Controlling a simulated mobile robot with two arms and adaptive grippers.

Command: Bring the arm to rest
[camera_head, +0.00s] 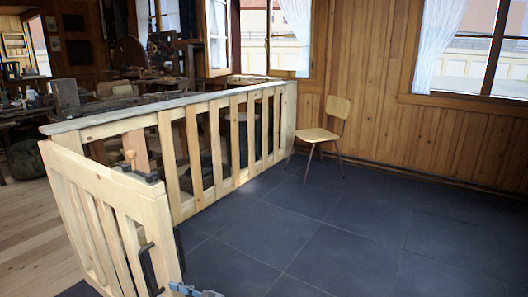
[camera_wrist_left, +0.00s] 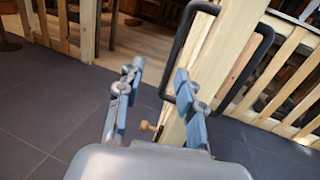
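My left gripper (camera_wrist_left: 160,70) is open in the left wrist view, with its two blue-grey fingers apart and nothing held between them. Its right finger overlaps the pale wooden end post of the gate (camera_wrist_left: 218,62) and a black handle (camera_wrist_left: 268,50); whether it touches them I cannot tell. In the head view only a small blue part of a gripper, likely the left one (camera_head: 196,291), shows at the bottom edge, close to the gate's lower end. The gate (camera_head: 157,218) stands at the left with its black handle (camera_head: 147,268). My right gripper is not in view.
A slatted wooden railing (camera_head: 220,148) runs back from the gate. A wooden chair (camera_head: 322,136) stands by the panelled wall. The dark tiled floor (camera_head: 340,240) is clear at the centre and right. A cluttered workshop lies behind the railing.

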